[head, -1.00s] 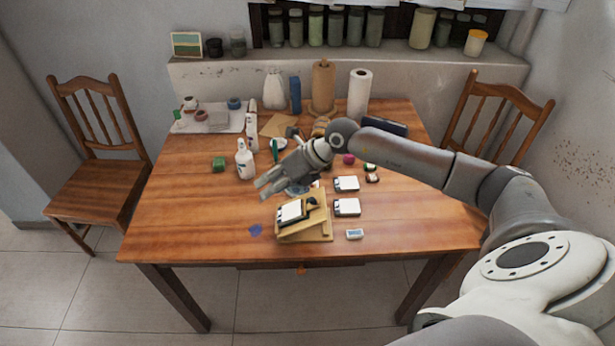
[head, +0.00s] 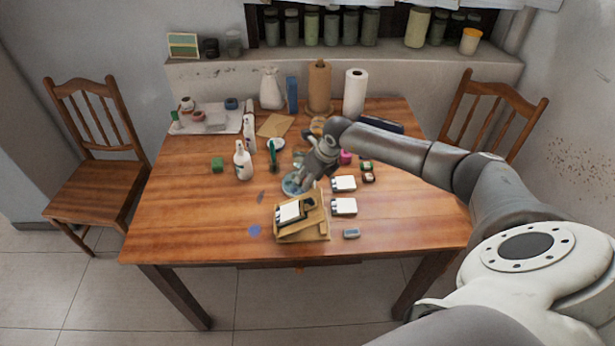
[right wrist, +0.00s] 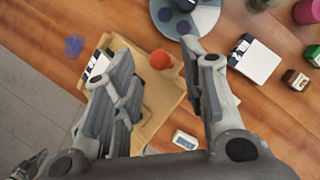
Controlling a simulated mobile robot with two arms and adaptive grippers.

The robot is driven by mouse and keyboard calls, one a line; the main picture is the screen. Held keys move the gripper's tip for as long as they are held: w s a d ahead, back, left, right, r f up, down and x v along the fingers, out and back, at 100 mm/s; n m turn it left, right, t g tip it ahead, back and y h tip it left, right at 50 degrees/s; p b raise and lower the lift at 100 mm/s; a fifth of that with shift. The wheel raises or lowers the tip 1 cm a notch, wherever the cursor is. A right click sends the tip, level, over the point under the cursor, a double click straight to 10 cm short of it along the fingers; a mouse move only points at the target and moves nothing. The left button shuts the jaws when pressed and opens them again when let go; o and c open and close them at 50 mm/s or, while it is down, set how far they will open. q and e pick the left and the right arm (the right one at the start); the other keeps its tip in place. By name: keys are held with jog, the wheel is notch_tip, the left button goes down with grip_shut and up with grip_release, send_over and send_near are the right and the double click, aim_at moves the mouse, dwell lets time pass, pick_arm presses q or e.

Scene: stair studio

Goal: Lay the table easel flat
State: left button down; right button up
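The wooden table easel (head: 317,226) stands near the table's front edge, its board raised at a slant. A white-and-black card-like item (head: 289,212) lies on it. My right gripper (head: 305,187) is just behind the easel, fingers downward. In the right wrist view my right gripper (right wrist: 157,65) is open and empty, its fingers apart over the easel (right wrist: 160,98) and hiding part of it. I cannot tell whether they touch it. A grey part at that view's lower left, probably my left gripper (right wrist: 30,165), is too small to read; the head view does not show it.
A round blue-grey plate (right wrist: 205,18) lies behind the easel. White pads (head: 344,206) and a small eraser-like block (head: 351,233) lie to its right. A white bottle (head: 243,162) stands back left. The table's front left is mostly clear.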

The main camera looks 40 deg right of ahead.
jog(key=shift+x, duration=1.1)
grip_shut()
